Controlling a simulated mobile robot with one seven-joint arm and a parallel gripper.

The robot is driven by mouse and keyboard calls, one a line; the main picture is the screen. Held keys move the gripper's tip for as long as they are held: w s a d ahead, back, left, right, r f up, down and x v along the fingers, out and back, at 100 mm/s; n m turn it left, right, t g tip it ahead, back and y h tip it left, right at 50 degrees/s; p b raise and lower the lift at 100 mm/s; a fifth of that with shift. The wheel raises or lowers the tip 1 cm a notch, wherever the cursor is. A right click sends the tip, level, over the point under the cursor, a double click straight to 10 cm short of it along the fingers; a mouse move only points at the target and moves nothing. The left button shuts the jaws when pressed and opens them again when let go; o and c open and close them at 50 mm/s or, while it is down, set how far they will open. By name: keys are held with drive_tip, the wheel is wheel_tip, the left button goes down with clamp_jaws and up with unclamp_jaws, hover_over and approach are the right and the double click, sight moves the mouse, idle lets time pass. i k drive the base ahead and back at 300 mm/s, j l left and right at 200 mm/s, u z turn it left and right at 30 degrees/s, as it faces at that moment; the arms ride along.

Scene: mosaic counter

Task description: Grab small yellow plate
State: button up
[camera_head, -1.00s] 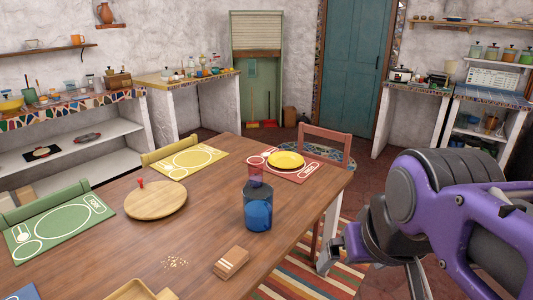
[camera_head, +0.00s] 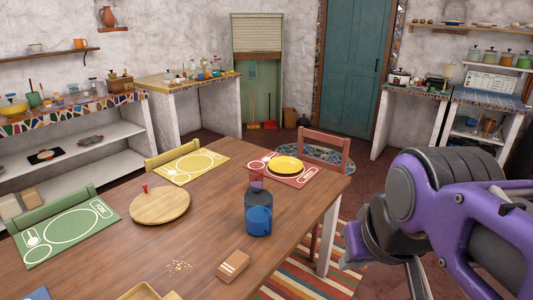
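The small yellow plate (camera_head: 286,163) lies on a red placemat (camera_head: 297,177) at the far right corner of the wooden table. My gripper (camera_head: 383,276) is at the lower right, in front of the table's right side and well apart from the plate. Its fingers are partly cut off and hidden by the purple arm, so I cannot tell whether it is open or shut. Nothing is seen held in it.
A red chair (camera_head: 325,143) stands behind the plate.

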sight(282, 164)
drive_tip(key=k+j+u, duration=0.2)
drive_tip(key=k, duration=0.4)
drive_tip(key=l+u, duration=0.1)
drive_tip(key=u, duration=1.2)
drive_tip(key=l+u, duration=0.55)
drive_tip(key=l, duration=4.15)
